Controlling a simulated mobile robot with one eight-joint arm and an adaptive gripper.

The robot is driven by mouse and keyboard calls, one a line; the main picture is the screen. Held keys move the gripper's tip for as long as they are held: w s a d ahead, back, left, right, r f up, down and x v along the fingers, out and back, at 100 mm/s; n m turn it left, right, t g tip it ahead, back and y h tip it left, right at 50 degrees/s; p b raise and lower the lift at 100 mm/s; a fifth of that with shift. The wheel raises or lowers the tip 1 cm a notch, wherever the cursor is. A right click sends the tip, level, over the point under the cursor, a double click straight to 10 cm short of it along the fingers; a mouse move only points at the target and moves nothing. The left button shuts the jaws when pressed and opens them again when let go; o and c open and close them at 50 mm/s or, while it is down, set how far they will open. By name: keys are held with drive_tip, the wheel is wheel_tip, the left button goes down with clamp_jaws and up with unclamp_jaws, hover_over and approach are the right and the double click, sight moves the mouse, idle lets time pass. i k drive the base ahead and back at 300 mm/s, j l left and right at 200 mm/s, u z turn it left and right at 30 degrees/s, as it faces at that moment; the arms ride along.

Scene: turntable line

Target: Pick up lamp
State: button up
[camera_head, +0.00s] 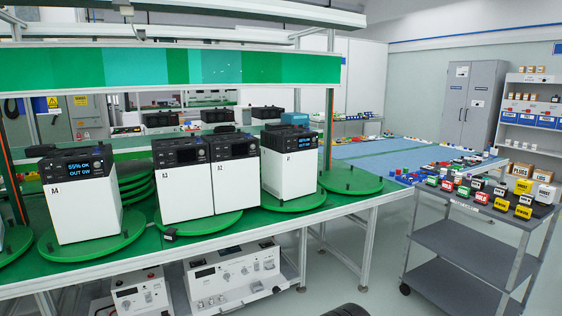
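I cannot make out any object that is clearly a lamp. Small red, white, black and yellow blocks with labels (502,204) sit on the top of a grey trolley (433,189) at the right, but their kind is too small to tell. On the green bench (343,208), white box units with black tops, such as the leftmost (85,205), stand on round green turntables (93,248). My gripper is not in view.
Below the bench are white instrument boxes (233,277). A grey cabinet (472,105) and a shelf with small bins (530,118) stand at the back right. A blue-topped table (385,157) lies behind. Grey floor is clear between bench and trolley.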

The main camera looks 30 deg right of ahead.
sight(443, 174)
drive_tip(key=z, duration=1.95)
